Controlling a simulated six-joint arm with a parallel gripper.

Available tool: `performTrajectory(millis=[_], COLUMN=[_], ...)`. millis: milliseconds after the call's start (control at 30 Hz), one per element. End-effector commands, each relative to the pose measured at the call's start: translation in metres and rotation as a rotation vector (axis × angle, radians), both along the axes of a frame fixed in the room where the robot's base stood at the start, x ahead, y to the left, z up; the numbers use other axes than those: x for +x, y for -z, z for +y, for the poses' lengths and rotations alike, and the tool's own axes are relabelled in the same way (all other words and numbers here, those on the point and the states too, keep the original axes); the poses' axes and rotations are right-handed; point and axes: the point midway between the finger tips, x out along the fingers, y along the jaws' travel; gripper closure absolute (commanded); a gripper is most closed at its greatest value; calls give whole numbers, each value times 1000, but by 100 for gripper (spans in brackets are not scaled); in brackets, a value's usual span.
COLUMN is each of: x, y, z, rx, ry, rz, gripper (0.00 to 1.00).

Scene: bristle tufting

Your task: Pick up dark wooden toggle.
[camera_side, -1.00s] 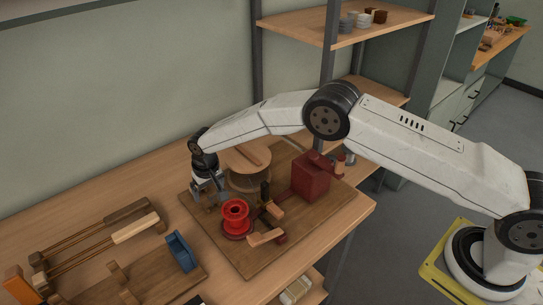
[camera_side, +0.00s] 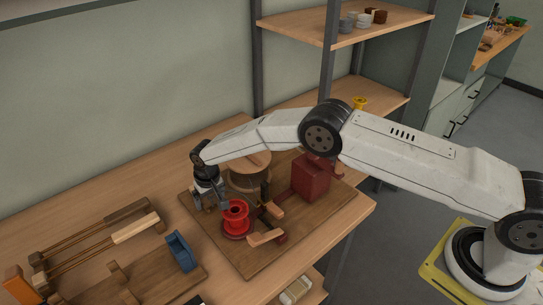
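My gripper (camera_side: 211,203) points down over the left part of the brown work board (camera_side: 250,267), just left of the red spool (camera_side: 236,217). Its fingers look spread apart. A small brown wooden piece (camera_side: 210,208) shows low between or behind them; it may be the dark wooden toggle, but it is too small and covered to be sure. I cannot see the fingers closed on it.
A round wooden-topped drum (camera_side: 248,170) stands behind the gripper. A dark red block (camera_side: 311,178) and light wooden handles (camera_side: 266,237) are to the right. A blue holder (camera_side: 180,251) and long wooden-handled tools (camera_side: 134,228) lie at left.

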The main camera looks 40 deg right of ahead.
Motion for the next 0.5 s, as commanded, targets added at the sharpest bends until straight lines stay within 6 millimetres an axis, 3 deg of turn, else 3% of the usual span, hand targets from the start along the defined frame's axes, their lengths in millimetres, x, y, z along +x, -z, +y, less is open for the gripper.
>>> performTrajectory(millis=[33, 233, 500], x=[0, 0, 0], y=[0, 0, -1], z=[0, 0, 0], rx=[0, 0, 0], ry=[0, 0, 0], rz=[0, 0, 0], gripper=[13, 76, 80])
